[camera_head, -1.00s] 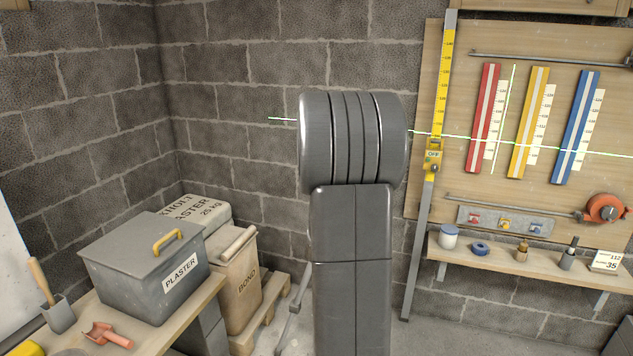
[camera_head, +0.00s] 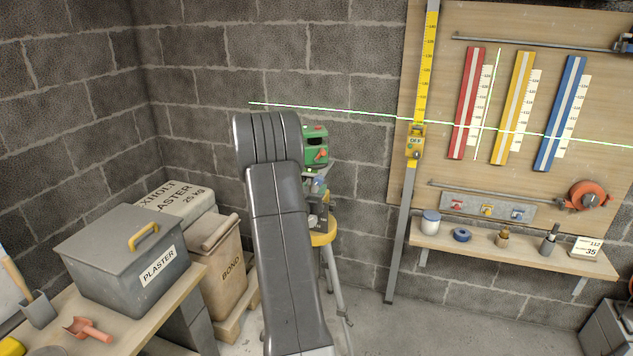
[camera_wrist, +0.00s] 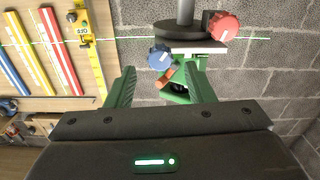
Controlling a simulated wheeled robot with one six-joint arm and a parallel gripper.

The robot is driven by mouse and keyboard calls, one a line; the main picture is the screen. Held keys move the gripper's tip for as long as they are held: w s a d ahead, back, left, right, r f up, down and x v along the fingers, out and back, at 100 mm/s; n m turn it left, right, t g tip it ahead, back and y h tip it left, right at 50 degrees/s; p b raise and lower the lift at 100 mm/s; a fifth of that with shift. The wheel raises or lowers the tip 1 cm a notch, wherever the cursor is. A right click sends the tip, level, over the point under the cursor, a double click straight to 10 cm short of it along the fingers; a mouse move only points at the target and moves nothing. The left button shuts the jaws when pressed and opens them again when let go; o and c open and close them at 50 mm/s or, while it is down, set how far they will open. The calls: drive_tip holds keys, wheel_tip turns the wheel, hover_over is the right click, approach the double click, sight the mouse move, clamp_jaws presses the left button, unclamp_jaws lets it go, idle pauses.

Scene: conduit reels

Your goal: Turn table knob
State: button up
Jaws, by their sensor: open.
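A green laser level (camera_head: 316,146) with an orange switch stands on a tripod (camera_head: 329,270) with a yellow top, partly hidden behind my arm in the head view. A blue knob (camera_head: 319,186) shows under the level. In the wrist view, which is upside down, the blue knob (camera_wrist: 160,57), a red knob (camera_wrist: 223,27) and a black disc (camera_wrist: 183,30) sit by a pale plate. My gripper (camera_wrist: 163,80) is open, its green fingers apart, with the blue knob in line with the gap. I cannot tell whether anything touches. The head view hides my gripper.
A yellow staff (camera_head: 423,70) leans at the wall board. A shelf (camera_head: 510,257) with small items is at the right. A bench with a plaster box (camera_head: 110,258) and a bond sack (camera_head: 212,270) stand at the left. Open floor lies right of the tripod.

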sight(317, 182)
drive_tip(key=shift+x, duration=2.35)
drive_tip(key=c, duration=1)
